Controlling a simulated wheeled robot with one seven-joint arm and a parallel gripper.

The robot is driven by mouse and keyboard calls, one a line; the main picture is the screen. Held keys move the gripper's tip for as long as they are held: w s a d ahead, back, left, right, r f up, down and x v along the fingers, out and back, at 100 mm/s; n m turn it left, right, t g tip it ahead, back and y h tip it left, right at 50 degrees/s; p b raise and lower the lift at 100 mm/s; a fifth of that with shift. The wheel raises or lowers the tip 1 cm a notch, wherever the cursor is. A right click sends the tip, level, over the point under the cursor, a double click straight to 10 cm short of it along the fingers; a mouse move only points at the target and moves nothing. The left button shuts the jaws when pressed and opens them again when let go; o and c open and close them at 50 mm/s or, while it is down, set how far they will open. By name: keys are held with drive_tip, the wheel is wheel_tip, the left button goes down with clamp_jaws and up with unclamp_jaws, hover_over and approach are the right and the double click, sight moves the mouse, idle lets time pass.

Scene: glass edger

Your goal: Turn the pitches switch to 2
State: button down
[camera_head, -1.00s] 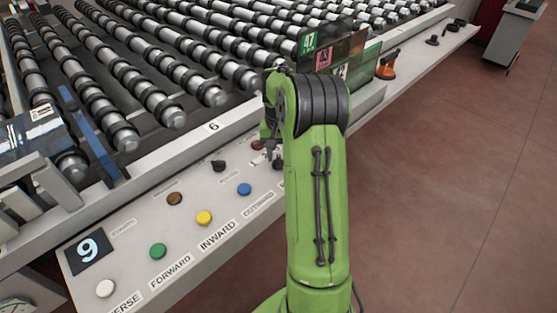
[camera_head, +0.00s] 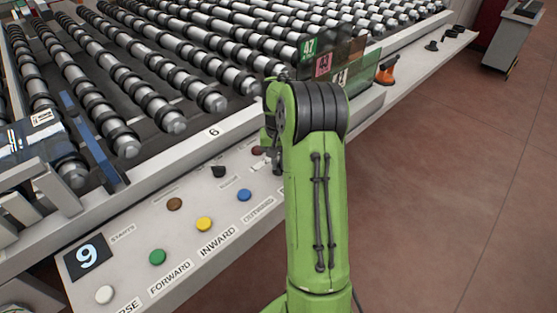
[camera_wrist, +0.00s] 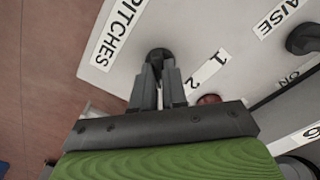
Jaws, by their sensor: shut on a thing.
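The pitches switch (camera_wrist: 160,52) is a round black knob on the light grey panel in the wrist view. The PITCHES label (camera_wrist: 121,33) is at its upper left, and the label with 1 and 2 (camera_wrist: 205,74) is at its lower right. My gripper (camera_wrist: 159,64) is shut on the knob, its two grey fingers at the knob's sides. The fingers cover part of the knob, so I cannot tell which number it points to. In the head view my gripper (camera_head: 271,157) is partly hidden behind my green arm, low over the panel.
A red button (camera_wrist: 208,99) is close to my right finger, and another black knob (camera_wrist: 306,39) is by the RAISE label. In the head view, a row of coloured buttons, including the blue one (camera_head: 244,195), runs left along the panel. Rollers (camera_head: 170,95) lie behind it.

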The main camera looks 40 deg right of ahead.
drive_tip(key=shift+r, duration=0.1)
drive_tip(key=n+p, duration=0.2)
drive_tip(key=n, duration=0.2)
drive_tip(key=shift+p, duration=0.4)
drive_tip(key=shift+n+p, duration=0.7)
drive_tip(key=shift+n, duration=1.4)
drive_tip(key=c, duration=1.2)
unclamp_jaws()
drive_tip(key=shift+o, duration=0.2)
wheel_tip(320, 180, up, 16)
drive_tip(key=p, duration=0.4)
drive_tip(key=shift+f, duration=0.2)
